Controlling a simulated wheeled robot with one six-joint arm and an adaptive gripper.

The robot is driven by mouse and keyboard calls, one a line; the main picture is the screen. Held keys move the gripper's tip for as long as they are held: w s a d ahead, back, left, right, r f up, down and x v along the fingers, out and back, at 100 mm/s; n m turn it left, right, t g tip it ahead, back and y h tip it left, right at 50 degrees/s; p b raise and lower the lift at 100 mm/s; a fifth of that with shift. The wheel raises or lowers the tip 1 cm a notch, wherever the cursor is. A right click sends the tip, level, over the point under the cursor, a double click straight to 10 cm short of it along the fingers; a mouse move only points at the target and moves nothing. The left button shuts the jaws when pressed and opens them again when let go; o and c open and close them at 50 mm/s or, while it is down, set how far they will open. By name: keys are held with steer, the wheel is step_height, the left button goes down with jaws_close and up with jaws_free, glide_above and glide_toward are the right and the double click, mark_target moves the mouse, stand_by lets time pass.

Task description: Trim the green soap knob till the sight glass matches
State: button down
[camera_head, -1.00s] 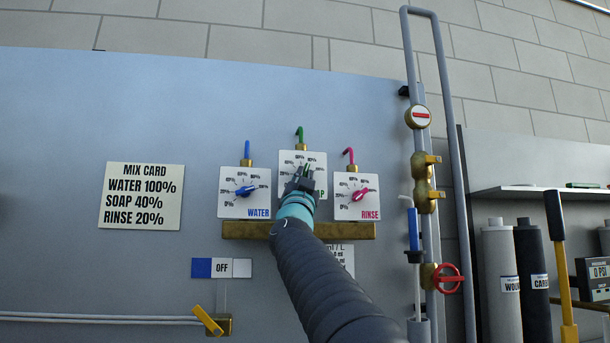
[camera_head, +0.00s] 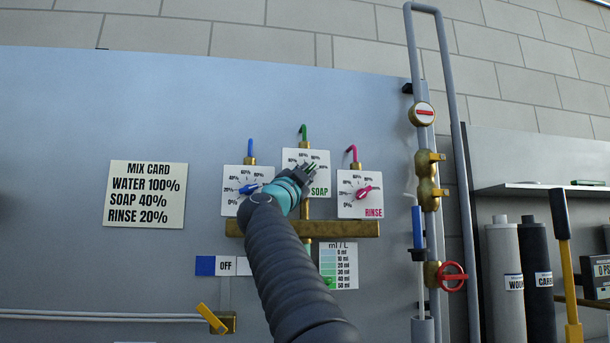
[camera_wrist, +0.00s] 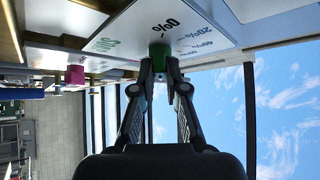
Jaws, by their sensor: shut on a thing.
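The soap dial plate (camera_head: 321,158) is white with percent marks and green "SOAP" lettering, between the water and rinse dials. My gripper (camera_head: 308,172) is in front of it and hides most of the dial face. In the wrist view my gripper (camera_wrist: 160,72) is shut on the green soap knob (camera_wrist: 158,50), with the plate right behind it. The knob's setting is hard to read. Below the brass bar is the ml/L color chart (camera_head: 338,265), with green bands. A green-tinted tube (camera_head: 308,243) shows partly beside it; my arm hides its lower part.
The mix card (camera_head: 146,195) reads water 100%, soap 40%, rinse 20%. The water dial (camera_head: 236,180) with blue knob and rinse dial (camera_head: 358,193) with red knob flank the soap dial closely. The brass bar (camera_head: 350,229) runs below. Pipes with a red valve wheel (camera_head: 453,277) stand right.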

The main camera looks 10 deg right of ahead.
steer(key=shift+r, duration=0.1)
steer(key=c, duration=1.2)
jaws_free()
steer(key=v, duration=1.2)
